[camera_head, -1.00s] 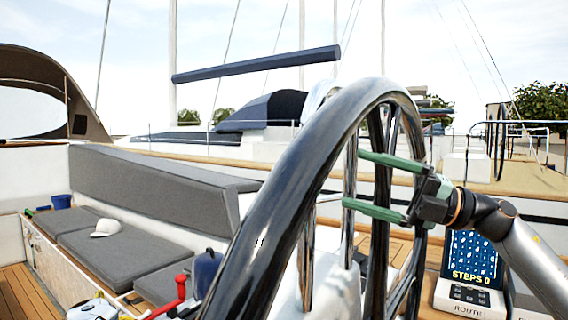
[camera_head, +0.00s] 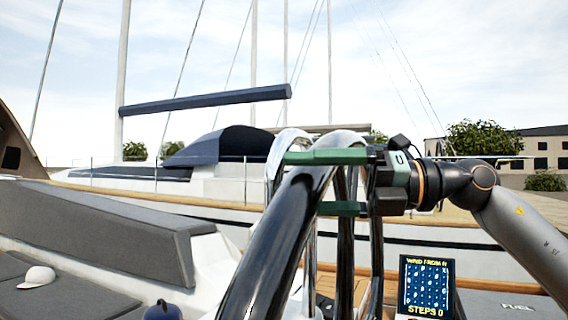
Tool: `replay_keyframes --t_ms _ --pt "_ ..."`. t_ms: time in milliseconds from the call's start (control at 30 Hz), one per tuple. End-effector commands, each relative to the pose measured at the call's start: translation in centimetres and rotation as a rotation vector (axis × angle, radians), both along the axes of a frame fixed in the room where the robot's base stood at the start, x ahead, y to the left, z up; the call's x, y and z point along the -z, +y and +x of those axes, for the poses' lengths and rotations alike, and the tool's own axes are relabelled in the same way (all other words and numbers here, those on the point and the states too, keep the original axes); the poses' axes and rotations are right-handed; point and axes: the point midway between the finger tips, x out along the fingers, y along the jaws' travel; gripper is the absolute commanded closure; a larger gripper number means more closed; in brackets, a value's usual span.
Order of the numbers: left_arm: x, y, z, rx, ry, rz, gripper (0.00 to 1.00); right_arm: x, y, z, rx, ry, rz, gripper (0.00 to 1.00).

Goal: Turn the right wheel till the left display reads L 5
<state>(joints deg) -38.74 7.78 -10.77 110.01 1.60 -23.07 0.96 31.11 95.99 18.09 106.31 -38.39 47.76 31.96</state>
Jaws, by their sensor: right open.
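A large dark, glossy steering wheel (camera_head: 283,232) stands in the middle of the head view, its rim running from the bottom up to the right. Silver and dark spokes or bars show behind it. My right gripper (camera_head: 303,183), with green fingers, is open at the top of the rim. The upper finger lies across the rim's top, and the lower one is beside it, its tip seemingly hidden by the rim. I cannot tell whether they touch. My left gripper is not in view. No display reading L and a number shows.
A small screen (camera_head: 426,285) at the lower right reads "WIND FROM R" and "STEPS 0". A grey bench (camera_head: 110,225) with a white cap (camera_head: 37,276) is at the left, and a blue kettle-like object (camera_head: 161,311) at the bottom. A moored boat lies behind.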

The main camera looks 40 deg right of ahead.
Motion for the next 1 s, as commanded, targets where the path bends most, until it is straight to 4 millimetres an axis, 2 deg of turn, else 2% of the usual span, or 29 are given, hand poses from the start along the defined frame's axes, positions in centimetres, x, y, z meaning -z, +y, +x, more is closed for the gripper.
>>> replay_keyframes --t_ms 33,233,667,1000 --pt "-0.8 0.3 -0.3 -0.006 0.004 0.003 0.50 -0.3 0.6 0.6 -0.001 0.007 -0.002 0.06" --pt "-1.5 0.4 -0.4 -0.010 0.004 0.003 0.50 -0.1 1.9 1.8 -0.001 0.002 -0.001 0.06" --pt "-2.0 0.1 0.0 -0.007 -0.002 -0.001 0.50 0.1 2.3 2.2 -0.001 0.000 0.001 0.06" --pt "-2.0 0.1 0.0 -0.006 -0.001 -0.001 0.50 0.0 2.3 2.2 -0.001 0.000 0.001 0.44"
